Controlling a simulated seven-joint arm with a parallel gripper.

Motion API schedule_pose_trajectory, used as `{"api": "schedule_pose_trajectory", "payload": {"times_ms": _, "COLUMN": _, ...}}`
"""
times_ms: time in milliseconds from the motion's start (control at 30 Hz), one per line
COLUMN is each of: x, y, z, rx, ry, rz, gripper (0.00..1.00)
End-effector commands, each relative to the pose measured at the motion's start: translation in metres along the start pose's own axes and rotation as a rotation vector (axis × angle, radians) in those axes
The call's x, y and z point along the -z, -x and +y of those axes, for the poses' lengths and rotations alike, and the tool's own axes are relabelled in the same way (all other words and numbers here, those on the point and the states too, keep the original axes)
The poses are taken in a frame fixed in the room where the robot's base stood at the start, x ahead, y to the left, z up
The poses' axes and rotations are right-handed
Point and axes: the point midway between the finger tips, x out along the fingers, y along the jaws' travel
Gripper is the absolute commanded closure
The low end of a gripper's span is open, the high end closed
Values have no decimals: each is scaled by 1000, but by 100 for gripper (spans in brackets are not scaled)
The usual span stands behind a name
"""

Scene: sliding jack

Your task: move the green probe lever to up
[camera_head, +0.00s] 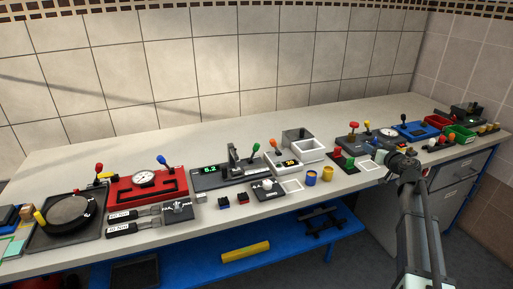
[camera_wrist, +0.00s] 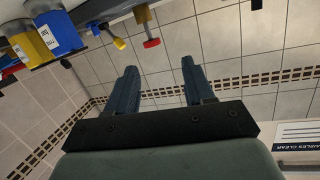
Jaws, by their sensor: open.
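The green-knobbed lever (camera_head: 256,148) stands at the right part of a dark grey device with a green number display (camera_head: 211,169), near the middle of the bench. The knob sits on a short stem; its exact setting is too small to tell. A dark upright post (camera_head: 232,158) stands just left of it. My gripper (camera_head: 386,160) is well to the right of the lever, over the right part of the bench. In the wrist view my gripper (camera_wrist: 160,82) is open, with nothing between its fingers. The lever does not show in the wrist view.
An orange-knobbed lever (camera_head: 273,144) with a small display stands right of the green one. A red gauge panel (camera_head: 146,184) is to the left. White trays (camera_head: 308,151), a blue cup (camera_head: 311,178) and a yellow cup (camera_head: 328,174) lie between lever and gripper. The bench's back strip is clear.

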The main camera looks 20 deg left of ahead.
Motion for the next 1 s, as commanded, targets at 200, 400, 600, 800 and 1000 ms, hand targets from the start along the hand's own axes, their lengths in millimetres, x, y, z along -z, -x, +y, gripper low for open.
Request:
{"api": "schedule_pose_trajectory", "payload": {"times_ms": 200, "x": -2, "y": -32, "z": -124, "rx": 172, "ry": -69, "rz": -72, "gripper": 47}}
{"api": "schedule_pose_trajectory", "payload": {"times_ms": 400, "x": -14, "y": -45, "z": -239, "rx": 317, "ry": -134, "rz": -173, "gripper": 47}}
{"api": "schedule_pose_trajectory", "payload": {"times_ms": 600, "x": -27, "y": -45, "z": -324, "rx": 414, "ry": -180, "rz": -265, "gripper": 47}}
{"api": "schedule_pose_trajectory", "payload": {"times_ms": 800, "x": -33, "y": -43, "z": -361, "rx": 453, "ry": -201, "rz": -311, "gripper": 47}}
{"api": "schedule_pose_trajectory", "payload": {"times_ms": 1000, "x": -36, "y": -54, "z": -371, "rx": 459, "ry": -203, "rz": -317, "gripper": 47}}
